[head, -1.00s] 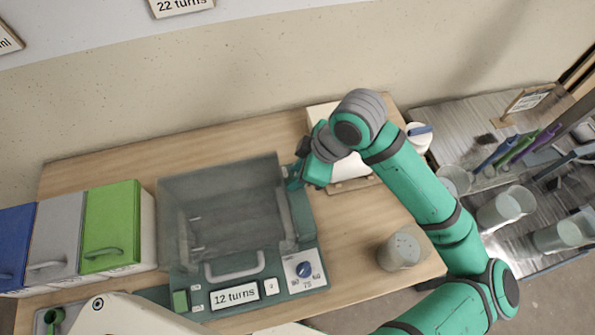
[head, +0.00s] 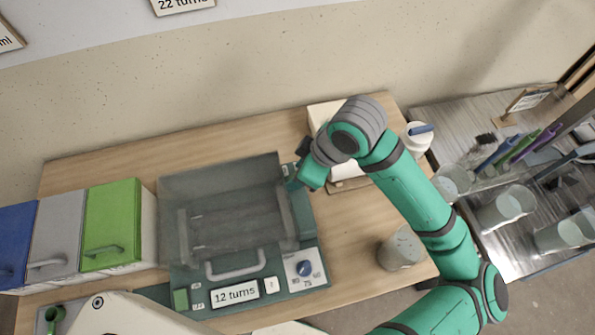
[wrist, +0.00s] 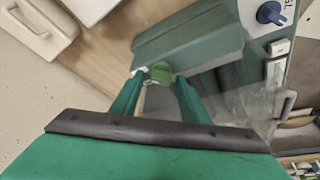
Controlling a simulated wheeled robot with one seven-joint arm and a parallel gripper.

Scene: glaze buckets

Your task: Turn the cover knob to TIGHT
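The teal machine (head: 305,250) stands on the wooden table under a see-through cover (head: 215,195) with a grey handle. A small round green knob (wrist: 160,73) shows between my fingertips in the wrist view; I take it for the cover knob. No TIGHT marking is readable. My gripper (wrist: 160,82) is at the machine's back right corner, its fingers spread either side of this knob; contact is unclear. In the head view my arm's end hides the knob. A blue dial (head: 304,268) with numbers sits on the front panel and shows in the wrist view (wrist: 270,12).
A "12 turns" display (head: 234,294) is on the front panel. A white object (head: 325,115) stands behind my wrist. A grey cup (head: 400,250) stands right of the machine. Blue, grey and green bins (head: 110,225) stand left. Table behind the machine is clear.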

